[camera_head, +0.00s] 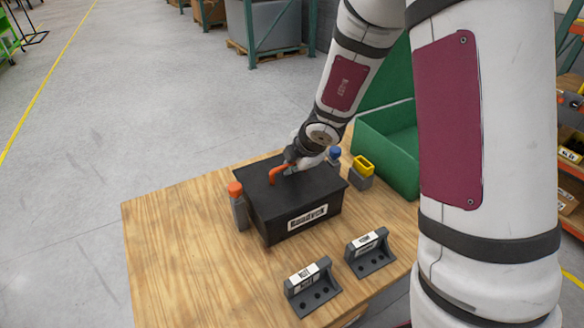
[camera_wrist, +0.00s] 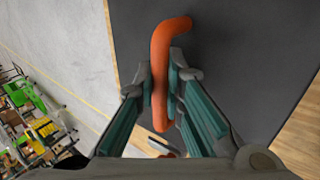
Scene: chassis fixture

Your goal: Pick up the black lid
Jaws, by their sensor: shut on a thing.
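The black lid (camera_head: 262,185) lies on top of a black box (camera_head: 275,228) with a white label, on the wooden table. In the wrist view the lid (camera_wrist: 245,50) fills much of the right side. An orange handle (camera_head: 277,172) stands on the lid; it also shows in the wrist view (camera_wrist: 161,60). My gripper (camera_head: 290,165) is over the lid. In the wrist view my gripper's (camera_wrist: 162,85) two fingers are closed on either side of the orange handle. I cannot tell any gap between lid and box.
An orange-topped grey part (camera_head: 239,205) stands left of the box. A yellow-topped block (camera_head: 361,172) and a blue-topped part (camera_head: 335,154) stand behind it at right. Two grey brackets (camera_head: 311,287) (camera_head: 369,252) are in front. A green bin (camera_head: 390,150) is at back right. The left table (camera_head: 165,235) is clear.

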